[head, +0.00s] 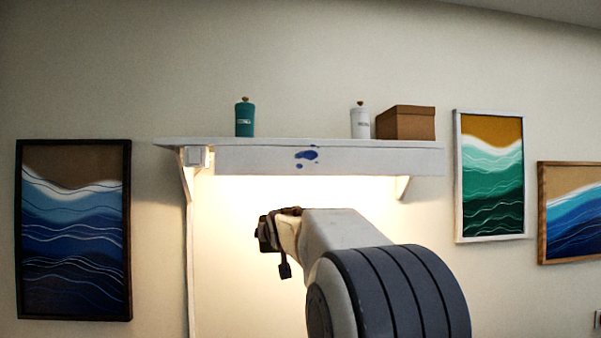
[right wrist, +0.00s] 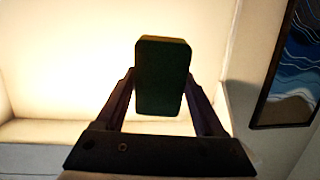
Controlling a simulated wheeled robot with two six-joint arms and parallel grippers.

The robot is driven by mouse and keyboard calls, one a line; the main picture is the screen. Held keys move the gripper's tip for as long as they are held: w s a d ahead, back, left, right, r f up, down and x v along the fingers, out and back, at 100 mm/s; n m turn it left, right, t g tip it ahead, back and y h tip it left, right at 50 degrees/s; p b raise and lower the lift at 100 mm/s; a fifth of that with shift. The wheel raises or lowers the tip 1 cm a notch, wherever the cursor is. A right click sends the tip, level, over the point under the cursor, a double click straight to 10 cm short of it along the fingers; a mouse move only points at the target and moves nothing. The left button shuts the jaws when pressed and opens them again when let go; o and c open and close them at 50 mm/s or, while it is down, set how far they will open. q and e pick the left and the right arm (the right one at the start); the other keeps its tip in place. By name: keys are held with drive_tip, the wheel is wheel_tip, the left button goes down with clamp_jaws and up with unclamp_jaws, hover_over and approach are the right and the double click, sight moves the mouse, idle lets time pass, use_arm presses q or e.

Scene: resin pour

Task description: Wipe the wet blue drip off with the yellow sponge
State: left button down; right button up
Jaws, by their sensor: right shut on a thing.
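The sponge cannot be made out there. My left gripper is out of view.
On the shelf stand a teal canister (head: 244,120), a white canister (head: 360,122) and a brown box (head: 406,123). Wave pictures (head: 73,230) hang on both sides. A bracket (head: 403,188) supports the shelf. The wall below glows brightly.

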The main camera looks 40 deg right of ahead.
sight(295, 162)
drive_tip(key=s+d+r+t+h, duration=0.1)
drive_tip(key=s+r, duration=0.2)
drive_tip(key=r, duration=0.3)
drive_tip(key=s+d+r+m+h, duration=0.1)
drive_tip(key=s+r, duration=0.1)
drive_tip(key=r, duration=0.4)
drive_tip(key=s+d+r+t+h, duration=0.1)
drive_tip(key=s+r, duration=0.2)
drive_tip(key=r, duration=0.3)
drive_tip(key=shift+g, duration=0.3)
drive_tip(key=shift+p+x, duration=2.25)
drive_tip(key=shift+x, duration=0.7)
drive_tip(key=shift+w+a+r, duration=0.1)
drive_tip(key=shift+a+r, duration=0.05)
drive_tip(key=shift+r, duration=0.05)
drive_tip(key=shift+p+x, duration=0.5)
drive_tip(key=shift+x, duration=0.45)
